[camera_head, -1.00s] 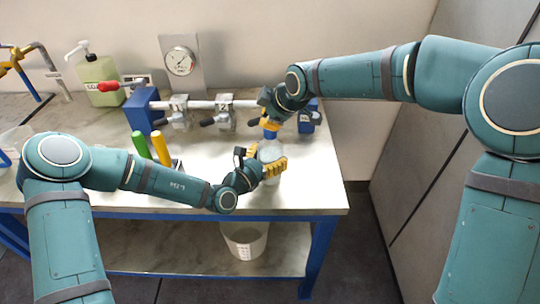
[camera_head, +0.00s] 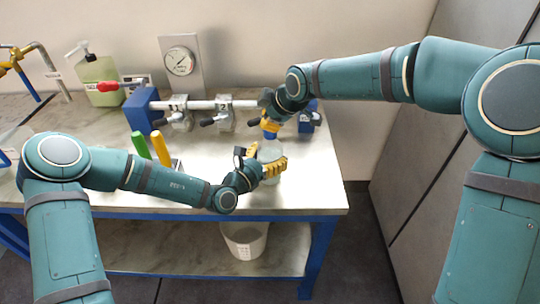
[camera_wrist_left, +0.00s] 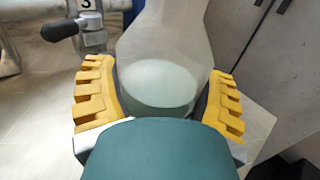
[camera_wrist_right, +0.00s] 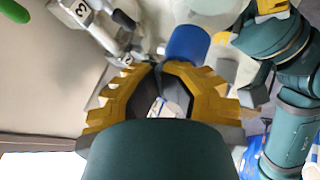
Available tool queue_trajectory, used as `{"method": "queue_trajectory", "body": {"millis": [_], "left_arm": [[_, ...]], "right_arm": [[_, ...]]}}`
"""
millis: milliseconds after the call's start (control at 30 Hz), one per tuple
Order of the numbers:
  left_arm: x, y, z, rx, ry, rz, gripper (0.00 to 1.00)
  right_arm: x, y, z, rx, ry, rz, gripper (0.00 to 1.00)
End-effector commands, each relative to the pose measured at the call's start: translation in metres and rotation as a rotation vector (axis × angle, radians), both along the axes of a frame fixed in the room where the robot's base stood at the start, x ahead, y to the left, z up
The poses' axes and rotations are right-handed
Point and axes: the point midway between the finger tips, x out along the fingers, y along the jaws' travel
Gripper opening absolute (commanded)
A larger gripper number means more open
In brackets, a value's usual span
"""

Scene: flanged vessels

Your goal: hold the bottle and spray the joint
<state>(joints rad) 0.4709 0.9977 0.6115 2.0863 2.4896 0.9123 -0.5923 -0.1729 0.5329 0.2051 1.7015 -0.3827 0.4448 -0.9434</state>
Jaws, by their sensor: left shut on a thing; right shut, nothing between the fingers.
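A translucent bottle (camera_head: 269,153) with pale greenish liquid is held above the front right part of the bench. My left gripper (camera_head: 268,160) is shut around its body; the left wrist view shows the bottle (camera_wrist_left: 165,65) between both yellow fingers. My right gripper (camera_head: 270,124) is shut and empty just above the bottle, close to its blue top (camera_head: 270,134). In the right wrist view the blue top (camera_wrist_right: 187,43) is just beyond the fingertips; contact cannot be told. The joint clamp labelled 3 (camera_wrist_left: 88,22) shows in the left wrist view; in the head view my right gripper largely covers its place.
A horizontal pipe (camera_head: 200,104) on blue supports carries clamps 1 (camera_head: 178,115) and 2 (camera_head: 224,115). A gauge (camera_head: 180,62) stands behind. Green (camera_head: 141,145) and yellow (camera_head: 161,149) handles stand left of my left gripper. The right front bench corner is clear.

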Motion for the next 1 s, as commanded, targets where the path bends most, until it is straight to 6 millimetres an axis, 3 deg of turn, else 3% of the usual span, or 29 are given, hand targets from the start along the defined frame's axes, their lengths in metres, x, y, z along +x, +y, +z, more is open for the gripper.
{"method": "queue_trajectory", "body": {"millis": [33, 200, 1000], "left_arm": [[-0.0002, -0.0016, 0.0028, -0.003, -0.008, -0.003, 0.30], [-0.0003, -0.0018, 0.0030, -0.003, -0.008, -0.003, 0.30], [0.0000, -0.0019, 0.0037, -0.003, -0.010, -0.003, 0.29]], "right_arm": [[-0.0027, -0.0036, -0.0142, -0.012, 0.024, -0.002, 0.00], [-0.0027, -0.0039, -0.0191, -0.012, 0.025, -0.002, 0.00], [-0.0035, -0.0043, -0.0106, -0.011, 0.024, -0.001, 0.00]]}}
